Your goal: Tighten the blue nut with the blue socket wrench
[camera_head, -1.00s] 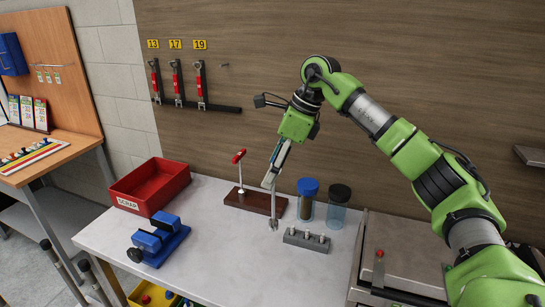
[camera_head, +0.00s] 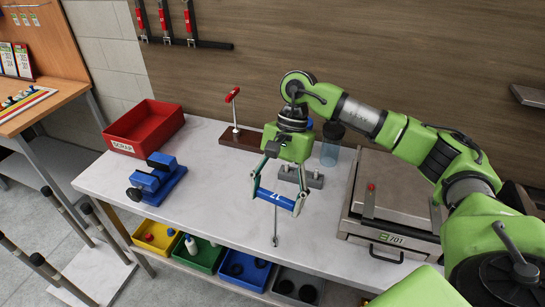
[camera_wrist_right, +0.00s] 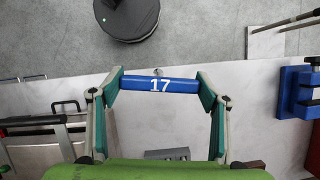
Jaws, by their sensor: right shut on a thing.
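My right gripper (camera_head: 277,198) is shut on the blue socket wrench (camera_head: 276,200), with one finger at each end of its blue handle. The handle is marked 17, which also shows in the right wrist view (camera_wrist_right: 160,85). In the head view its thin metal shaft hangs down, and its lower end appears over the front part of the table. A grey block (camera_head: 312,181) with several upright studs stands behind the wrench, partly covered by my gripper; it also shows in the wrist view (camera_wrist_right: 167,154). I cannot make out a blue nut. My left gripper is not in view.
A wooden stand (camera_head: 236,139) holds a red-handled wrench (camera_head: 233,95). A red SCRAP bin (camera_head: 145,128) and blue vise (camera_head: 160,180) stand left. A dark-lidded jar (camera_head: 331,145) stands behind the block. A metal appliance (camera_head: 395,190) limits the right. Coloured bins sit below.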

